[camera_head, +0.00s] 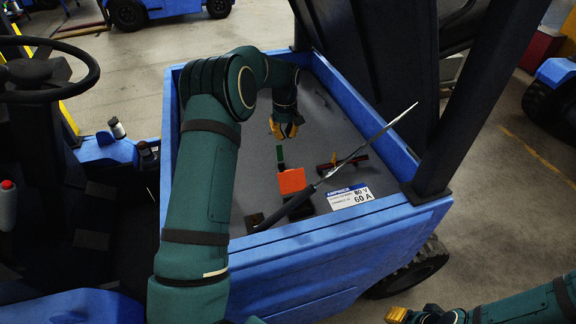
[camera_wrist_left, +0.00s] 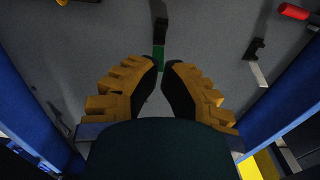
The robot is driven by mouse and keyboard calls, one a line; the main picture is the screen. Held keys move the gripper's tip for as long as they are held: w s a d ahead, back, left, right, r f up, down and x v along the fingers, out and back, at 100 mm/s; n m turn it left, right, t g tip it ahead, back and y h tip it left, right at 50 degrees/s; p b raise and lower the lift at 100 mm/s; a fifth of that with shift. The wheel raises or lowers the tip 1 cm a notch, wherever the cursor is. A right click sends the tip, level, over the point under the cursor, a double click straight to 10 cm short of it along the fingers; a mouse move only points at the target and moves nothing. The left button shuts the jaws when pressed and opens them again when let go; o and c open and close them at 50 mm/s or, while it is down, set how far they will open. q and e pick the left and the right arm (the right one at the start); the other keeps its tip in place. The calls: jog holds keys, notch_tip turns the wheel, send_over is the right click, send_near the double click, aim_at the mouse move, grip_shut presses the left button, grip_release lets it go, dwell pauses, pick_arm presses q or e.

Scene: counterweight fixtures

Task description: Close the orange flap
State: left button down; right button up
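The orange flap (camera_head: 291,181) is in the head view, in the blue cart's bed near the front wall, its flat orange face showing. A small green piece (camera_head: 280,153) stands just behind it; a green piece (camera_wrist_left: 160,52) also shows just past the fingertips in the left wrist view. My left gripper (camera_head: 285,130) is above the bed, behind the flap and apart from it. Its yellow fingers (camera_wrist_left: 160,66) have a narrow gap between the tips, with nothing held. My right gripper (camera_head: 396,314) is low at the right, partly cut off, its opening unclear.
A long screwdriver-like tool (camera_head: 335,170) crosses over the bed beside the flap. A red and black fixture (camera_head: 342,162) and a white label plate (camera_head: 350,196) lie to the right. The blue bed wall (camera_head: 330,222) and a dark post (camera_head: 470,100) bound the space.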

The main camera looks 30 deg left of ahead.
aim_at(292, 181)
pick_arm(q)
jog(key=f+b, duration=0.1)
jog(key=f, duration=0.3)
jog(key=f+b, duration=0.1)
jog(key=f, duration=0.3)
jog(key=s+f+b, duration=0.1)
jog(key=f, duration=0.3)
jog(key=shift+d+f, duration=0.25)
jog(key=shift+f, duration=0.1)
jog(key=shift+s+d+r, duration=0.35)
jog(key=shift+d+r, duration=0.15)
jog(key=shift+r, duration=0.1)
jog(key=shift+s+d+r, duration=0.35)
jog(key=shift+d+r, duration=0.1)
jog(key=shift+r, duration=0.1)
jog(key=shift+s+d+r, duration=0.2)
jog(key=shift+d, duration=0.05)
pick_arm(e)
jog(key=f, duration=0.2)
jog(key=s+f, duration=0.1)
jog(key=f, duration=0.1)
jog(key=shift+d, duration=0.2)
jog(key=shift+f, duration=0.1)
pick_arm(q)
jog(key=shift+s+d+r+t+y, duration=0.2)
jog(key=shift+r+t+y, duration=0.1)
jog(key=shift+y, duration=0.1)
pick_arm(e)
jog(key=shift+s+f, duration=0.1)
jog(key=shift+s, duration=0.05)
